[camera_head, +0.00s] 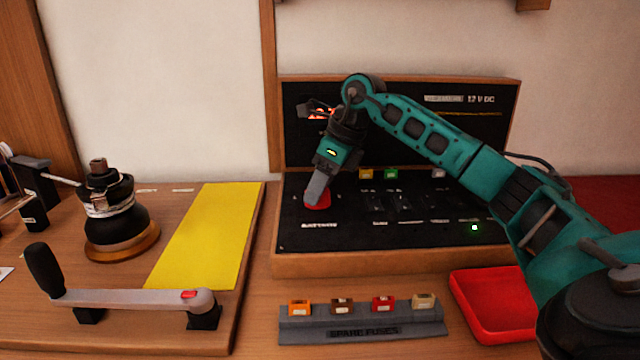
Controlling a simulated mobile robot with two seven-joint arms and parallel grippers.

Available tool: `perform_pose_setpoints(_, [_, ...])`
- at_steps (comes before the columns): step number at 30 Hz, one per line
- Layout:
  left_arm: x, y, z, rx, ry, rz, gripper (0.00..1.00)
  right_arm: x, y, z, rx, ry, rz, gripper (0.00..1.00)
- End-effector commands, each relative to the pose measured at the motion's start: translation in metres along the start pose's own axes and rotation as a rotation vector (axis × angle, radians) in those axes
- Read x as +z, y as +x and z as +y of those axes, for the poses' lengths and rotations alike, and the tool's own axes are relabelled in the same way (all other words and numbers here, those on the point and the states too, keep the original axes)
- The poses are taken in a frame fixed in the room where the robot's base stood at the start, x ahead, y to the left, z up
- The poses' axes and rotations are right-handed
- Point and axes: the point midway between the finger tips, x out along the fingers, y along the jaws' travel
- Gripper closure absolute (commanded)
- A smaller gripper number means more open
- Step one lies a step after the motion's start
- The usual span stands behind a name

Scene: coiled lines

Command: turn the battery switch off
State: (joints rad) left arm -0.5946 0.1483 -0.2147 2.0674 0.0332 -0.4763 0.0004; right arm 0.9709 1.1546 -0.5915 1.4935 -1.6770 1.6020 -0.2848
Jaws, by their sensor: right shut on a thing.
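The battery switch (324,201) is a red knob low on the left of the black 12 V DC panel (290,190). My right gripper (316,200) reaches down onto it from above and is shut on it, hiding much of the knob. Its exact turn angle cannot be told. My left gripper does not show in the head view.
A grey spare fuse holder (365,334) with several fuses lies in front of the panel, beside a red tray (490,318). A green light (474,227) shows on the panel.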

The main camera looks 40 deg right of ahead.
Motion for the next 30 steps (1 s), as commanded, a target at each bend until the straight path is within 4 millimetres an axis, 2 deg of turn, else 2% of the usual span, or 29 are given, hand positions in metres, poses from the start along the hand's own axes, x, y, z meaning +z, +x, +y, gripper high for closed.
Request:
perform_pose_setpoints(11, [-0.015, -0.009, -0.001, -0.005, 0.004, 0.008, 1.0, 0.0, -0.003, 0.002, -0.1, 0.244, -0.015, 0.79])
perform_pose_setpoints(30, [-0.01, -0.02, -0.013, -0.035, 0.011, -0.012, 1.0, 0.001, 0.0, 0.005, -0.312, 0.757, -0.049, 0.79])
